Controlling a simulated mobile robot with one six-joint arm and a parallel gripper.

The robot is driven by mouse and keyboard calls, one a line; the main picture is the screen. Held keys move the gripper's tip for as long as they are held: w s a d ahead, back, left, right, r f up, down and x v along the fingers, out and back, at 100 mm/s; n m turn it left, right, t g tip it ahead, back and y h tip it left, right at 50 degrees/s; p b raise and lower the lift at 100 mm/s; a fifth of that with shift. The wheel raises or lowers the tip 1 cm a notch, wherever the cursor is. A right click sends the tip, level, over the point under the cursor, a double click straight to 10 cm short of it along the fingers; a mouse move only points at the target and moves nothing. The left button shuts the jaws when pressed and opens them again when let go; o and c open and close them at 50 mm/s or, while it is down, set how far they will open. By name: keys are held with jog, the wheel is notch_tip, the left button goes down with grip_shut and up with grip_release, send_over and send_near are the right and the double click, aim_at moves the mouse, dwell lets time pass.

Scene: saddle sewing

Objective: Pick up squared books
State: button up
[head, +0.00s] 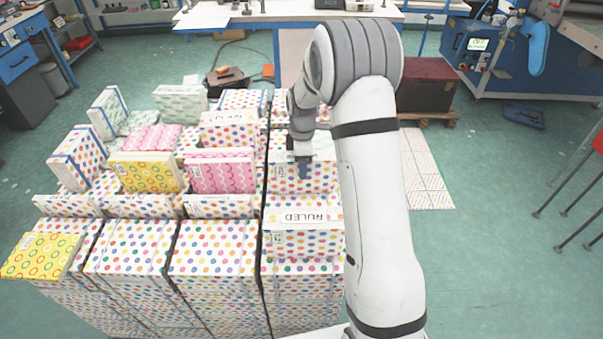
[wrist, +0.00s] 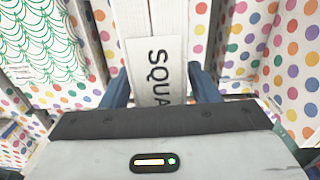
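In the wrist view, a pale block of books with a white label reading "SQUA" (wrist: 157,70) stands between the two blue fingers of my gripper (wrist: 160,82). The fingers are apart, one on each side of the labelled block. The rest of the label is hidden by the gripper body. In the head view, my gripper (head: 304,168) points down into the right column of polka-dot boxes, behind the box marked "RULED" (head: 303,232). The labelled block cannot be made out there.
Yellow books (head: 148,172) and pink books (head: 220,172) sit among the polka-dot boxes to the left. In the wrist view, dotted walls (wrist: 285,60) and a green-patterned pack (wrist: 40,45) stand close around my gripper. Open floor (head: 490,270) lies to the right.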

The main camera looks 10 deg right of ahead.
grip_shut()
dwell(0.4)
jog(key=shift+w+r, duration=0.1)
